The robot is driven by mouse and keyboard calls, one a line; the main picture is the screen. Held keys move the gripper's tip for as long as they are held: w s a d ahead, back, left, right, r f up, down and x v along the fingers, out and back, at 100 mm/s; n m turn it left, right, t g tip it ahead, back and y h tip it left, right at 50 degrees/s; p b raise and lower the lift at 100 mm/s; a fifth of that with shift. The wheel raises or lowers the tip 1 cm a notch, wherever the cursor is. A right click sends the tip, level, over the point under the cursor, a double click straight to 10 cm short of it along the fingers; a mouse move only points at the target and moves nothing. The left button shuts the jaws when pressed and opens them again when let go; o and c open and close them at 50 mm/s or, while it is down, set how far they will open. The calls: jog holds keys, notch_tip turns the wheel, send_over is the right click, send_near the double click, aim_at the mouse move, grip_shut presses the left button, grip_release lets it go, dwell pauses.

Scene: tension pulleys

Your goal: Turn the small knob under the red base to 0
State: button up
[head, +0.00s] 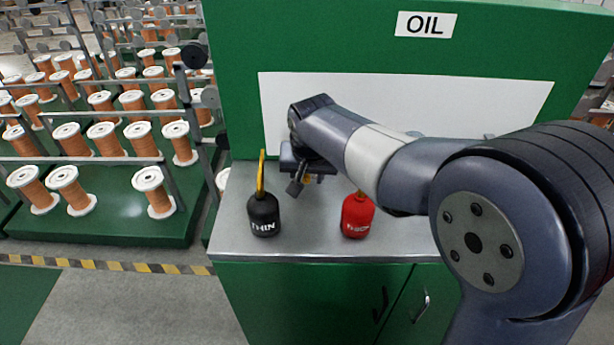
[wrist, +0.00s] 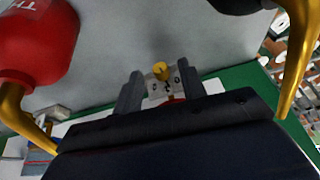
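A bit of red (wrist: 172,100), possibly the red base, shows beside the plate, mostly hidden by my gripper's dark body. My gripper (wrist: 160,67) has its two grey fingers apart, one on each side of the knob, with a narrow gap visible on both sides. In the head view my gripper (head: 302,183) is low against the back panel, above the counter. A yellow bit (head: 308,178) shows at it. The knob's setting is unclear.
A black THIN oil can (head: 264,215) stands left of my gripper and a red THICK oil can (head: 357,215) right of it, both with upright yellow spouts. They stand on a grey counter (head: 300,242). A green OIL cabinet rises behind. Spool racks (head: 100,130) fill the left.

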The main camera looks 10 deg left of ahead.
jog(key=shift+w+f, duration=0.15)
jog(key=shift+f, duration=0.1)
jog(key=shift+c, duration=0.5)
jog(key=shift+a, duration=0.1)
grip_shut()
